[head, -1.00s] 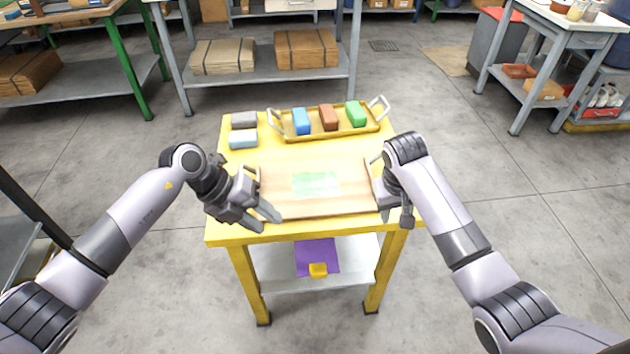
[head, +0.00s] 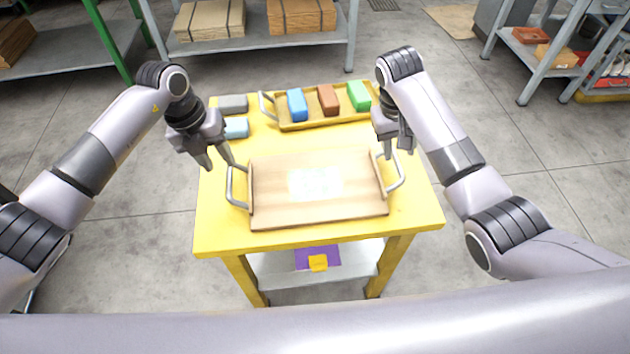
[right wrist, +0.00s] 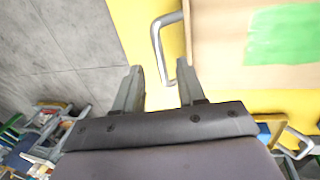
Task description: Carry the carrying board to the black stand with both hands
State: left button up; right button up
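The carrying board (head: 285,205) is a flat wooden board with a pale patch on top, lying on the yellow table. It has a metal loop handle at each side, the left handle (head: 230,188) and the right handle (head: 401,176). My left gripper (head: 219,164) is open and empty, just above the far end of the left handle. My right gripper (head: 396,155) is open near the far end of the right handle. In the right wrist view its fingertips (right wrist: 160,68) are spread, with the handle (right wrist: 157,45) just beyond and between them. I see no black stand.
A yellow tray (head: 330,122) with blue, brown and green blocks stands at the table's back. Grey and light-blue blocks (head: 233,103) lie at the back left. The yellow table (head: 300,240) has a lower shelf with a purple item (head: 318,257). Shelves stand behind; floor lies around.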

aim_at(229, 175)
pick_arm(q)
jog(key=shift+w+d+f, duration=0.1)
jog(key=shift+d+f, duration=0.15)
jog(key=shift+f, duration=0.9)
jog(key=shift+s+d+f, duration=0.1)
jog(key=shift+d+f, duration=0.1)
jog(key=shift+f, duration=0.95)
jog(key=shift+w+d+f, duration=0.1)
jog(key=shift+d+f, duration=0.15)
jog(key=shift+f, duration=0.9)
pick_arm(e)
jog(key=shift+x, duration=3.55)
pick_arm(q)
grip_shut()
pick_arm(e)
grip_shut()
